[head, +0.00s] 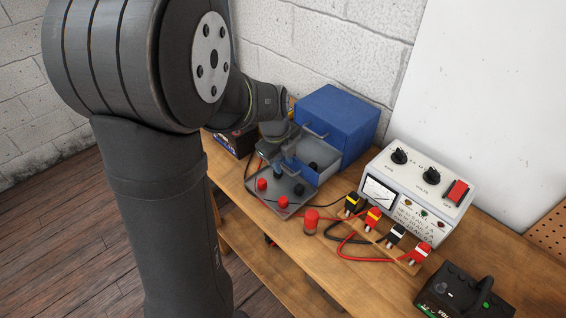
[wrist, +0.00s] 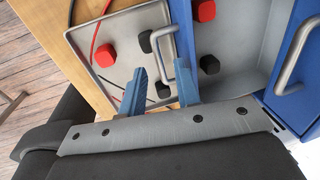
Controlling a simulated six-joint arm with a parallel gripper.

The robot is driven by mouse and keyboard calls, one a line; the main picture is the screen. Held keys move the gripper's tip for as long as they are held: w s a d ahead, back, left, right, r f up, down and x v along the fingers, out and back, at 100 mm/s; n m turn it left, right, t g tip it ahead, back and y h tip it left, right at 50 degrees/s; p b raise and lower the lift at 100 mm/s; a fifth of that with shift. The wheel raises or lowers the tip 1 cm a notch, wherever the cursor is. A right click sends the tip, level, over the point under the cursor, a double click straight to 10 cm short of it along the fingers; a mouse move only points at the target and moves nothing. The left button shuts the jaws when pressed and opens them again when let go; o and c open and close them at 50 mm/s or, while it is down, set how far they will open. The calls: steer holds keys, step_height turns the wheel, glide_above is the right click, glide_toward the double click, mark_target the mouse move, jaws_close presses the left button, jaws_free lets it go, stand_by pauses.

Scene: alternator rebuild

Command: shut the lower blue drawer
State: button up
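The blue cabinet (head: 340,118) stands on the bench against the wall. Its lower drawer (head: 321,155) is pulled out, with a grey interior. In the wrist view the lower drawer (wrist: 238,58) holds red and black pieces. The lower drawer's metal handle (wrist: 155,44) sticks out from its blue front. My gripper (wrist: 161,68) is open, its two blue fingers apart, with the handle between or just beyond their tips; I cannot tell whether they touch it. In the head view my gripper (head: 283,165) is at the drawer's front, partly hiding it.
A grey tray (head: 262,209) with red and black pieces lies before the drawer. The upper drawer's handle (wrist: 291,57) is at the right of the wrist view. A white power supply (head: 415,190), clip leads, a red cylinder (head: 310,222) and a black device (head: 462,294) occupy the right side.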

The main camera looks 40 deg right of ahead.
steer(key=shift+d+f, duration=0.1)
steer(key=shift+f, duration=0.55)
jaws_close()
glide_above(306, 156)
steer(key=s+a, duration=0.1)
steer(key=a, duration=0.3)
steer(key=shift+s+d, duration=0.15)
steer(key=shift+d, duration=0.05)
jaws_free()
